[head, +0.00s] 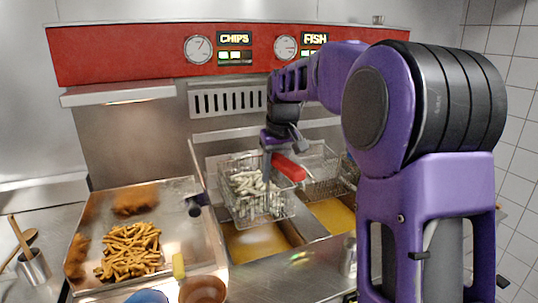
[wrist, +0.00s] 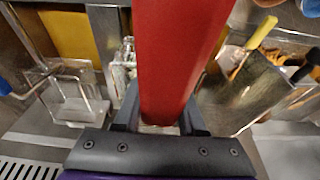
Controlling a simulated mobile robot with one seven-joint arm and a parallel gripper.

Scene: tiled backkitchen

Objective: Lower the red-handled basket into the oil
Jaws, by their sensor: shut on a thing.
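The wire basket (head: 243,207) holds pale chips and sits above the left oil vat (head: 258,243), with golden oil visible below it. Its red handle (head: 289,167) points toward the front right in the head view. My gripper (head: 277,147) is shut on the red handle, which fills the middle of the wrist view (wrist: 180,50) between my fingers (wrist: 158,122). The basket's bottom appears above the oil surface; the exact gap is hard to judge. The right vat (head: 333,215) also holds golden oil.
A second wire basket (head: 323,178) is behind and to the right. A metal tray (head: 190,245) with fried chips (head: 130,250) and brown pieces (head: 135,202) lies left. A brown bowl (head: 203,291) stands at the front. The red panel (head: 150,52) spans the back.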

